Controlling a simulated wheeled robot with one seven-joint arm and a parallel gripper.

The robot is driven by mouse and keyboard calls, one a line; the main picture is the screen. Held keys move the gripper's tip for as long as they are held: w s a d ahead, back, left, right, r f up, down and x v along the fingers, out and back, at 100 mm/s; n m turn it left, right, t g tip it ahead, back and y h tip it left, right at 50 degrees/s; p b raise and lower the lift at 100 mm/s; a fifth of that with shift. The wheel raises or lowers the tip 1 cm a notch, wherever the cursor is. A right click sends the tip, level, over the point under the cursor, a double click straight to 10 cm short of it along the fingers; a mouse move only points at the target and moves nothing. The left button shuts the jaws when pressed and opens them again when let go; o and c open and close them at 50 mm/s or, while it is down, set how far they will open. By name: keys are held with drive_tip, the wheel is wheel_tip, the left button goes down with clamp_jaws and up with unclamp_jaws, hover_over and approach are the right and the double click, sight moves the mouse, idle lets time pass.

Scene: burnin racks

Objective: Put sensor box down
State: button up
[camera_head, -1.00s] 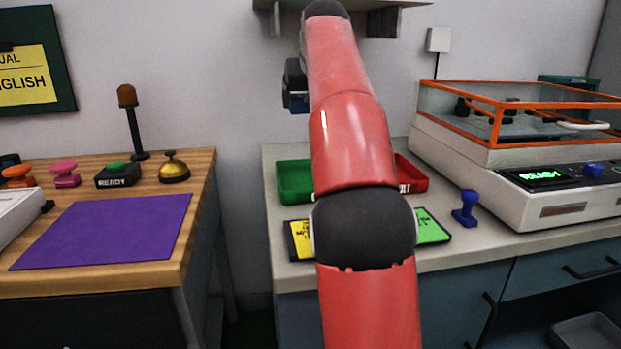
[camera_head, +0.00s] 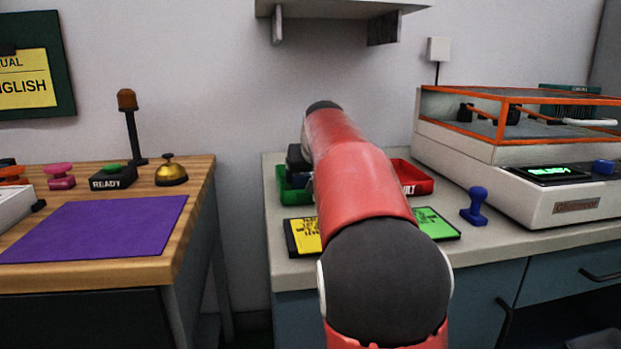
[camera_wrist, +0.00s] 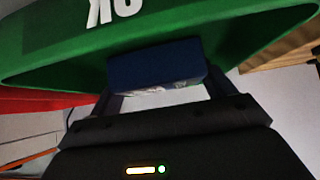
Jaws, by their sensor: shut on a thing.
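My gripper (camera_wrist: 160,85) is shut on the sensor box (camera_wrist: 155,63), a dark blue block between the two fingers in the wrist view. The box is in front of the green tray (camera_wrist: 50,52), whose wall carries white "OK" lettering upside down. In the head view the green tray (camera_head: 284,199) stands on the grey counter, largely hidden by my arm. My dark gripper (camera_head: 298,158) shows just left of the arm, over the tray. I cannot tell whether the box touches the tray.
A red tray (camera_head: 418,186) is right of the green one. A yellow card (camera_head: 304,237), a green card (camera_head: 436,224) and a blue stamp (camera_head: 474,205) lie in front. A white machine with an orange-framed cover (camera_head: 540,150) stands right. A shelf (camera_head: 340,8) hangs above.

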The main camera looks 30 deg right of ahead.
drive_tip(key=shift+f, duration=0.15)
drive_tip(key=o, duration=1.1)
drive_tip(key=shift+r, duration=0.3)
drive_tip(key=v, duration=1.1)
drive_tip(key=shift+s+a+r+p, duration=0.15)
drive_tip(key=shift+s+r+p, duration=0.05)
drive_tip(key=shift+s+p, duration=0.15)
